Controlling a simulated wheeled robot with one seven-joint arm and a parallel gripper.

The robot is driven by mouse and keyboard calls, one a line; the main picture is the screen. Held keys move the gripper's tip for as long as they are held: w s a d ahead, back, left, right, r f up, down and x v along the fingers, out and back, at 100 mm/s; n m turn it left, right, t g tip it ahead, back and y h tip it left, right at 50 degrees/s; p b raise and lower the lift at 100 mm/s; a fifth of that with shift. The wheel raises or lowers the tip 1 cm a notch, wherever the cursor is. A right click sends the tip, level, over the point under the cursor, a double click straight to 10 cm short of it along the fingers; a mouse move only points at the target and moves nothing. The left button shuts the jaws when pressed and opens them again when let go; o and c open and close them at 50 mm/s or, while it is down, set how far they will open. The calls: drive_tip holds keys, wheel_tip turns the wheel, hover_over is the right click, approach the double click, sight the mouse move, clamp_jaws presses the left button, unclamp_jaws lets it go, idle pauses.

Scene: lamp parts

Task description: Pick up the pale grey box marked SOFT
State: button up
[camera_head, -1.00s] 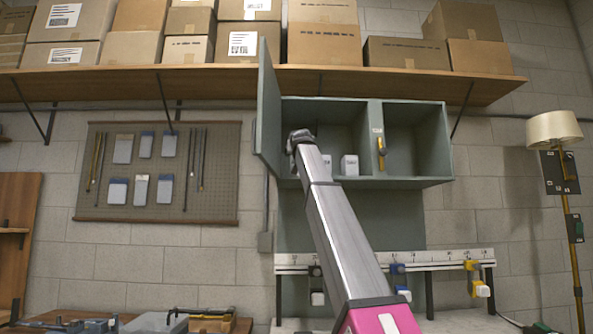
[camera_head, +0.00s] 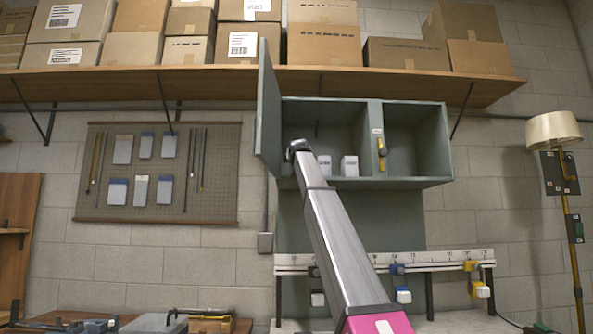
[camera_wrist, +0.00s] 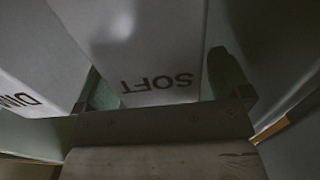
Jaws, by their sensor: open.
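The pale grey box marked SOFT (camera_wrist: 165,45) fills the middle of the wrist view, its lettering upside down. My gripper (camera_wrist: 168,82) is open, with one greenish finger pad on each side of this box; I cannot tell whether they touch it. A second pale box, its lettering starting "DIM" (camera_wrist: 35,60), stands close on the left there. In the head view two small pale boxes, one left (camera_head: 325,164) and one right (camera_head: 349,166), stand in the cabinet's left compartment; their lettering is too small to read. My arm's end reaches in at their left, hiding the fingertips.
The wall cabinet (camera_head: 415,183) has its door (camera_head: 267,110) swung open at the left. A divider with a yellow handle (camera_head: 381,150) separates the right compartment, which looks empty. A shelf (camera_head: 230,82) of cardboard boxes runs above.

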drive_tip(key=c, duration=1.1)
